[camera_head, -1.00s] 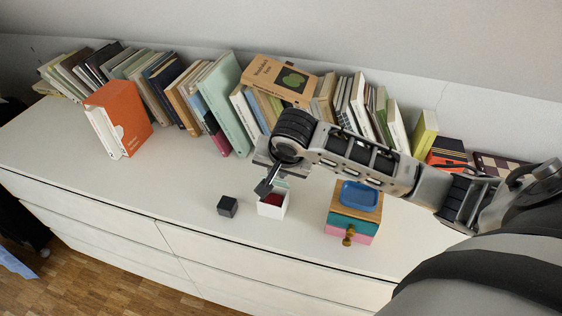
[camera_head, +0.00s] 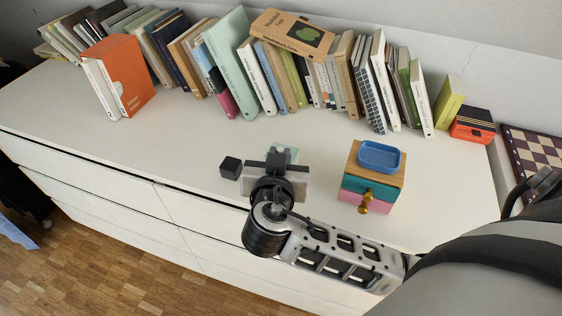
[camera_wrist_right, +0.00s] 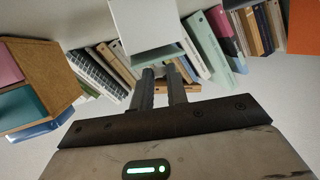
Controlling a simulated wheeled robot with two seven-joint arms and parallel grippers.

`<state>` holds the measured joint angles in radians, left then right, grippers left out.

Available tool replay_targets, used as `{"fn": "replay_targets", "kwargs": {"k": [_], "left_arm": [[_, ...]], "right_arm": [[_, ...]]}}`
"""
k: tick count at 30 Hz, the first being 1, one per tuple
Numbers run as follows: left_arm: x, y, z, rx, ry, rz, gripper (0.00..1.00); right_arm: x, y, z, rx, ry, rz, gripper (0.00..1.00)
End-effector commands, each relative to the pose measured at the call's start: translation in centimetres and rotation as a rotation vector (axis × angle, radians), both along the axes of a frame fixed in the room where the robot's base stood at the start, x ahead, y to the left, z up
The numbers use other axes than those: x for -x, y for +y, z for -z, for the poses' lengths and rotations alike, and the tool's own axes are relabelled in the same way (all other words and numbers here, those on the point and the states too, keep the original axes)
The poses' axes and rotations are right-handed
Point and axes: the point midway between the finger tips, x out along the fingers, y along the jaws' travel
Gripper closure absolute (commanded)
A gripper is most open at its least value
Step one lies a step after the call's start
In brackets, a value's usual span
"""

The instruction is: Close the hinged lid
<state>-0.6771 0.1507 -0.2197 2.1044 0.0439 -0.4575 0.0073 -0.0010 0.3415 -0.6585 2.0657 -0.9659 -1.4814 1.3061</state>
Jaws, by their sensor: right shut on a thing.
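A small white box (camera_wrist_right: 143,22) stands on the dresser; in the head view my right gripper (camera_head: 277,162) hides most of it. A pale green piece (camera_head: 286,151), apparently its hinged lid, shows just behind the gripper. In the right wrist view the picture is upside down, and my right gripper's fingers (camera_wrist_right: 161,78) are close together at the box's upper edge. They are shut on what seems to be the lid's edge; the contact itself is hard to make out. The box's inside is hidden. My left gripper is out of view.
To the right stands a small drawer chest (camera_head: 376,178) with a blue tray (camera_head: 379,157) on top. Books (camera_head: 270,75) line the back. The dresser top (camera_head: 150,140) is clear on the left.

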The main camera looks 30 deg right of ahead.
Motion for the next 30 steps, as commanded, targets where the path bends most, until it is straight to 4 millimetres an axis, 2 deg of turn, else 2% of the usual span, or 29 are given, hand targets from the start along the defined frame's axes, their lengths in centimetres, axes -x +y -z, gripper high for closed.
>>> {"fn": "replay_targets", "kwargs": {"k": [1,6,27,28,30], "left_arm": [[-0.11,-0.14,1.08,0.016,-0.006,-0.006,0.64],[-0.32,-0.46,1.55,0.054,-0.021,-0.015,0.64],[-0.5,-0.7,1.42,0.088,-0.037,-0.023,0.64],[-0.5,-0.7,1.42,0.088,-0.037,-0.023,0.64],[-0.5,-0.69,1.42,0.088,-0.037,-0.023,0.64]], "right_arm": [[0.14,0.17,1.23,0.021,-0.016,0.0,1.0],[0.25,0.3,1.49,0.089,-0.07,0.0,1.0],[0.32,0.35,1.37,0.149,-0.115,0.0,1.0],[0.32,0.35,1.37,0.149,-0.115,0.001,0.82],[0.32,0.35,1.37,0.149,-0.115,0.001,0.63]]}}
